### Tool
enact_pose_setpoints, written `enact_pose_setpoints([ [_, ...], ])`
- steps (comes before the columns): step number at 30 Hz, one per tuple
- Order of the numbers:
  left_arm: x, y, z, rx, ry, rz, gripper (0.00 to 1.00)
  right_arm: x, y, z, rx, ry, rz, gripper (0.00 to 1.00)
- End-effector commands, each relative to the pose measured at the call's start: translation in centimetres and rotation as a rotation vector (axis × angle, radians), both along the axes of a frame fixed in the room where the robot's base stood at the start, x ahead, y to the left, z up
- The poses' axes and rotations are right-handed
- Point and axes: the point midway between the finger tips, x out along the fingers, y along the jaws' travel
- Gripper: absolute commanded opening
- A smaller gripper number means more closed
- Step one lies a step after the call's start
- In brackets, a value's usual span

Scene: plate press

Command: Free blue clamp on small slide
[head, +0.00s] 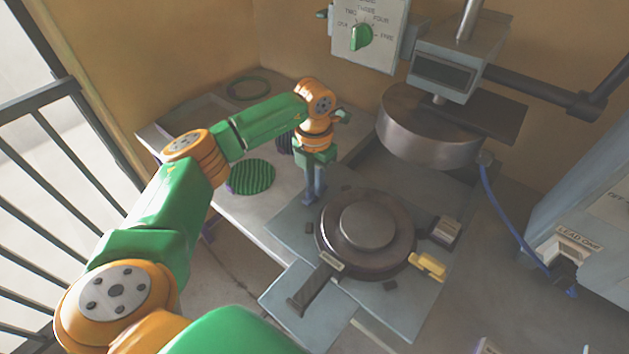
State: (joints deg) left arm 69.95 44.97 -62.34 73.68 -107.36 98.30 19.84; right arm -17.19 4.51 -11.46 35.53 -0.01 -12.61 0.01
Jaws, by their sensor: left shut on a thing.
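My left gripper (314,190) reaches down from above to the back left edge of the flat grey slide plate (283,225). It is shut on a small blue piece at its fingertips, which looks like the blue clamp (309,201). The fingers hide most of it, and I cannot tell whether it still touches the plate. A round dark metal plate (333,240) with a raised disc in its middle sits on the slide, beside the gripper. A yellow clamp (427,265) is at the round plate's right side. My right gripper is not in view.
A heavy round press head (428,140) hangs behind and right. A switch box with a green knob (361,37) is on the wall. A blue cable (500,205) runs at right.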

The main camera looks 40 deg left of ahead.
Motion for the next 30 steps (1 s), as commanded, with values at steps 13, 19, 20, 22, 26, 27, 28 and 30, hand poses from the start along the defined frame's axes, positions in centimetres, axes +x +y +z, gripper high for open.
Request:
enact_pose_setpoints([
  [13, 0.0, 0.0, 0.0, 0.000, 0.000, 0.012, 0.00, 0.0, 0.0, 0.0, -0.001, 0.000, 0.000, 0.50],
  [19, 0.0, 0.0, 0.0, 0.000, 0.000, 0.011, 0.47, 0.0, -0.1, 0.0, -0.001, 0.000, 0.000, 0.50],
  [20, 0.0, 0.0, 0.0, 0.000, 0.000, 0.011, 0.47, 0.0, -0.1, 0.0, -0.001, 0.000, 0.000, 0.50],
  [22, 0.0, 0.0, 0.0, 0.000, 0.000, 0.011, 0.47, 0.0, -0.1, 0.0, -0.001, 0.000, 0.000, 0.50],
  [26, 0.0, 0.0, 0.1, 0.000, -0.001, 0.010, 0.47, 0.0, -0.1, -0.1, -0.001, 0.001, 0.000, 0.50],
  [27, 0.1, 0.0, 0.5, -0.001, -0.004, 0.010, 0.47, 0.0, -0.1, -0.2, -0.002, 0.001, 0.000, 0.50],
  [28, 0.1, 0.0, 0.9, -0.001, -0.004, 0.010, 0.47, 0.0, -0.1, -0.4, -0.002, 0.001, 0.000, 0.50],
  [30, 0.1, 0.0, 2.4, -0.001, -0.007, 0.010, 0.47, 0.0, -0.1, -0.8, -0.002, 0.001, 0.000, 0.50],
])
